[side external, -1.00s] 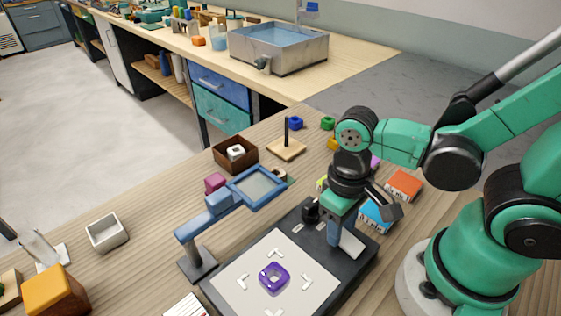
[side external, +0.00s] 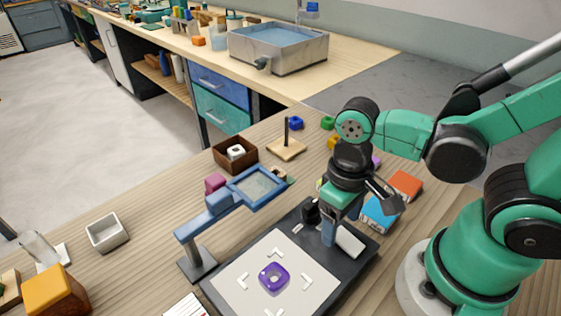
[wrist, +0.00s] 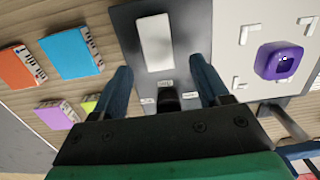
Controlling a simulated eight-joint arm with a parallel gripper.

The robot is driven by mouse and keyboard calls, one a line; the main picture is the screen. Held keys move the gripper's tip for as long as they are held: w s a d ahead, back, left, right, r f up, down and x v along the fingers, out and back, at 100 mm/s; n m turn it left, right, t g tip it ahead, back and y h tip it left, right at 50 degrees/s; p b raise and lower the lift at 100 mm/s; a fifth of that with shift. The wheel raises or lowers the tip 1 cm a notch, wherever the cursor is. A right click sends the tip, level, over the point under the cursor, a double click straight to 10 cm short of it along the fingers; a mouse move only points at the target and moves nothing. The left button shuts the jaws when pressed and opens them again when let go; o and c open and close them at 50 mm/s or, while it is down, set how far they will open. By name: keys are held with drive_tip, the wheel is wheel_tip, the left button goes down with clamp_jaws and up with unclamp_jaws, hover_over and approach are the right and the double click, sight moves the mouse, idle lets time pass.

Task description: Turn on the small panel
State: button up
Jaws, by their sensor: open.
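The small panel is a plain white rectangle (wrist: 155,42) on a dark board (wrist: 125,30); it also shows in the side view (side external: 350,242). I cannot tell whether it is lit. A black knob (wrist: 167,101) stands on the board near it, with small labels around it too small to read; it shows in the side view too (side external: 311,210). My gripper (wrist: 160,66) is open and empty, pointing down over the board. Its blue fingers lie on either side of the knob in the wrist view. In the side view my gripper (side external: 333,238) is beside the small panel.
A large pale panel (side external: 240,297) with corner marks and a purple ring (side external: 273,277) lies left of the small panel. A blue framed magnifier (side external: 225,199) stands behind. Blue (side external: 379,214) and orange (side external: 405,186) boxes lie close to the right.

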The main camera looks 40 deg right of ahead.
sight(339, 232)
drive_tip(key=shift+r, duration=2.25)
drive_tip(key=shift+w, duration=0.1)
drive_tip(key=w+d+r+t, duration=0.4)
drive_tip(key=w+d+t, duration=0.1)
drive_tip(key=w+t, duration=0.3)
drive_tip(key=shift+w, duration=0.4)
